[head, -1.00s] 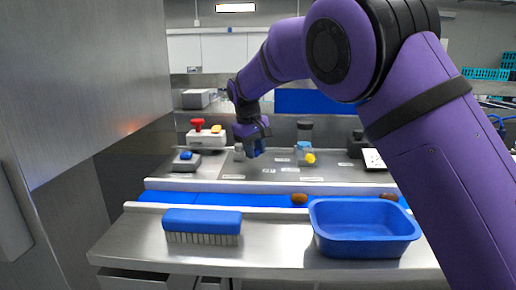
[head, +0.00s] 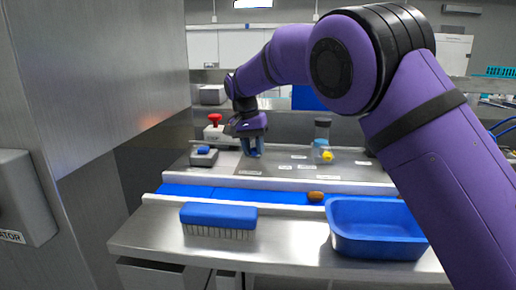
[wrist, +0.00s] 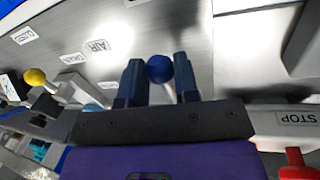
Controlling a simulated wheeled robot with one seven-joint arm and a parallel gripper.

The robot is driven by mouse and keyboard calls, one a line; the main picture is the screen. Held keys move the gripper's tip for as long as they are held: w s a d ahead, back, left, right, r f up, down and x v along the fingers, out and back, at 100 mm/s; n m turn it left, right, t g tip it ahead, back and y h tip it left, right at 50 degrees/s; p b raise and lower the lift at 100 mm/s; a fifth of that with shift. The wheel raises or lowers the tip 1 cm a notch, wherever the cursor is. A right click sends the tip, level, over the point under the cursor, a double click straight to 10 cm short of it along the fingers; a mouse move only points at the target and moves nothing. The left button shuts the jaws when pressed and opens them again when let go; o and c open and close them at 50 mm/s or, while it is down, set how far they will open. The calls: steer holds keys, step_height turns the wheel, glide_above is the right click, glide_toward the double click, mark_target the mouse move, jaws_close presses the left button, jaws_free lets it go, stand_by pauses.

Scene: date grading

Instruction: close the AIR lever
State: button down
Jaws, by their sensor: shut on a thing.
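In the wrist view a round blue knob (wrist: 159,69) sits between the two dark fingers of my gripper (wrist: 159,82), which is shut on it. A label reading AIR (wrist: 97,45) is on the metal panel to the left of the knob, so this looks like the AIR lever. The lever's stem is mostly hidden by the fingers and the knob. In the head view my gripper (head: 252,150) points down at the back panel, and the knob cannot be made out there. A yellow knob (head: 327,156) on another fitting stands to the right, apart from my gripper.
A box with a red button (head: 215,119) stands close to the left of my gripper; the wrist view shows its STOP label (wrist: 296,118). In front are a blue belt (head: 270,195), a brush (head: 218,220) and a blue tub (head: 376,250). A steel wall (head: 90,80) is at left.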

steer(key=shift+a+m, duration=0.25)
steer(key=shift+m, duration=0.15)
steer(key=c, duration=0.9)
jaws_free()
steer(key=shift+o, duration=0.2)
steer(key=shift+a+r, duration=0.1)
step_height(320, 180, up, 10)
steer(key=a, duration=0.2)
steer(key=shift+w+r, duration=0.2)
steer(key=shift+w, duration=0.1)
